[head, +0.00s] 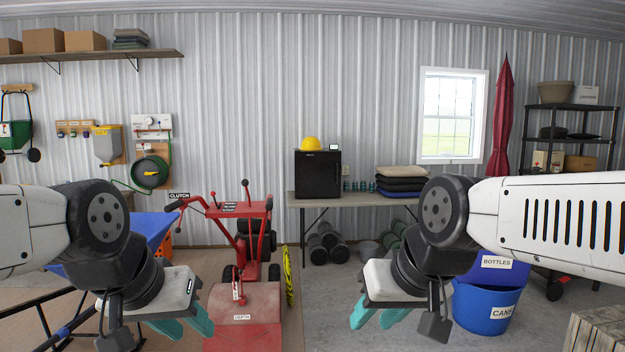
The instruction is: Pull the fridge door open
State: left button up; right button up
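A small black fridge (318,175) stands on a grey folding table (351,200) against the far wall. Its front door faces me and looks shut. A yellow hard hat sits on top of it. Both grippers are far short of the fridge, near the bottom of the head view. My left gripper (186,326) is low on the left with its teal fingers pointing down. My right gripper (374,317) is low right of centre, its teal fingers spread apart with nothing seen between them. The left fingers overlap in the view, so their gap is unclear.
A red machine (243,310) stands on the floor left of centre, between me and the wall. Blue bins (487,308) stand at the right. Dark cylinders (328,243) lie under the table. Open concrete floor (325,300) leads towards the table.

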aim_at(318, 173)
jog(key=i+z, duration=0.2)
jog(key=z, duration=0.35)
jog(key=i, duration=4.15)
jog(key=i+u, duration=0.1)
jog(key=i, duration=0.85)
jog(key=i+l+u, duration=0.15)
jog(key=i, duration=0.8)
jog(key=i+l+u, duration=0.1)
jog(key=u, duration=0.2)
jog(key=i, duration=0.1)
